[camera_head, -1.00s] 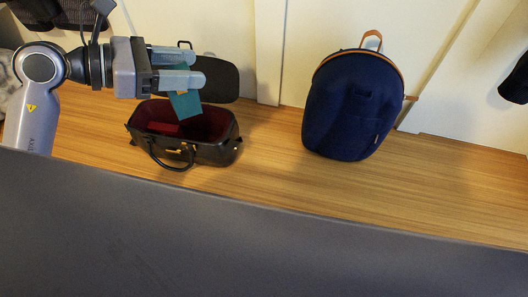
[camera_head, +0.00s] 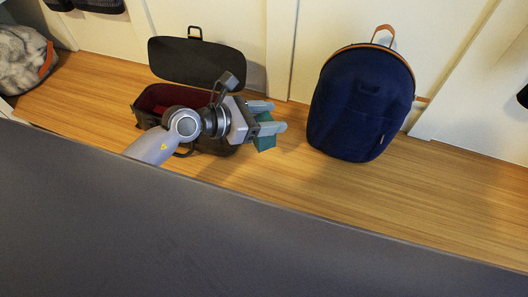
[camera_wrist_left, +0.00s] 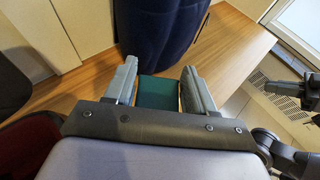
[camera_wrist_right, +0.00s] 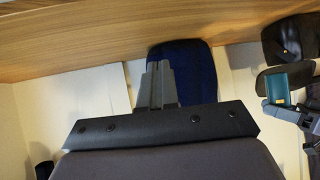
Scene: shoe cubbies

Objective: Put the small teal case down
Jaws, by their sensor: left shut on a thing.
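The small teal case (camera_head: 265,133) is between the fingers of my left gripper (camera_head: 268,115), which is shut on it. It hangs over the wooden bench between the open black bag and the navy backpack. In the left wrist view the teal case (camera_wrist_left: 157,93) fills most of the gap between the fingers. I cannot tell whether it touches the bench. In the right wrist view the teal case (camera_wrist_right: 288,80) shows at the right edge. My right gripper (camera_wrist_right: 157,85) shows there with its fingers together and nothing between them; it is out of the head view.
The open black bag (camera_head: 150,108) with a red lining stands left, partly behind my left arm. The navy backpack (camera_head: 362,105) stands upright to the right. The wooden bench (camera_head: 455,190) is clear on the right. A grey bag (camera_head: 22,60) sits far left.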

